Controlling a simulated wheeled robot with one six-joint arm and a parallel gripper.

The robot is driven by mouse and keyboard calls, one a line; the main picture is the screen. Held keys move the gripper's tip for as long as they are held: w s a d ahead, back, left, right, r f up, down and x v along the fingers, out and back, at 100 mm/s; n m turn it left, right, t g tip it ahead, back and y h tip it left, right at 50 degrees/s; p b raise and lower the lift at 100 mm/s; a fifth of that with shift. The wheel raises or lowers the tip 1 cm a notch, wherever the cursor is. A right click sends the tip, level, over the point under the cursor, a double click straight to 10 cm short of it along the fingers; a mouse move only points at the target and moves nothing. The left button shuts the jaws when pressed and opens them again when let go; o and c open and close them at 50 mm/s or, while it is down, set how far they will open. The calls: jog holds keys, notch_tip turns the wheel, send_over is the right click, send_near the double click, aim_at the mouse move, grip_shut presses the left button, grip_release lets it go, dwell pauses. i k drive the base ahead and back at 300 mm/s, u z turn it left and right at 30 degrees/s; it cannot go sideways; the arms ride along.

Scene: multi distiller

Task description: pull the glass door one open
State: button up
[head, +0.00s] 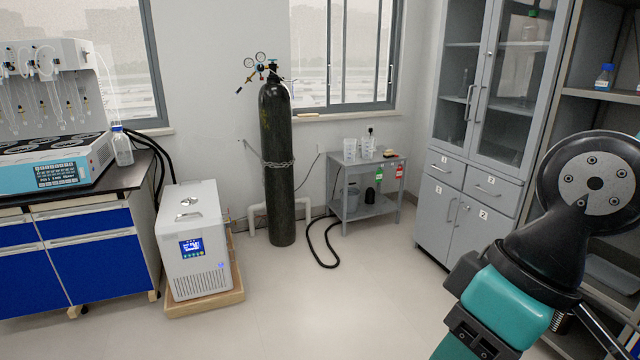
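A tall grey cabinet stands against the back right wall, with two glass doors in its upper half. The left glass door (462,75) and the right glass door (522,80) both look shut. Each has a vertical metal handle near the middle seam: the left handle (469,103) and the right handle (479,104). I cannot read which glass door is marked one. Shelves show behind the glass. My teal and black arm fills the lower right, in front of the cabinet's right side and apart from the glass doors in the picture. My gripper is not in view.
Below the glass doors are two drawers (484,188) and two grey lower doors (435,216). Open shelving (600,95) stands at the right. A small grey cart (365,190), a black gas cylinder (277,165) and a white machine (193,240) stand left. The middle floor (330,310) is clear.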

aim_at(465, 27)
jog(key=u, duration=0.45)
jog(key=i, duration=4)
jog(key=z, duration=1.3)
jog(key=i, duration=1.1)
jog(key=z, duration=0.55)
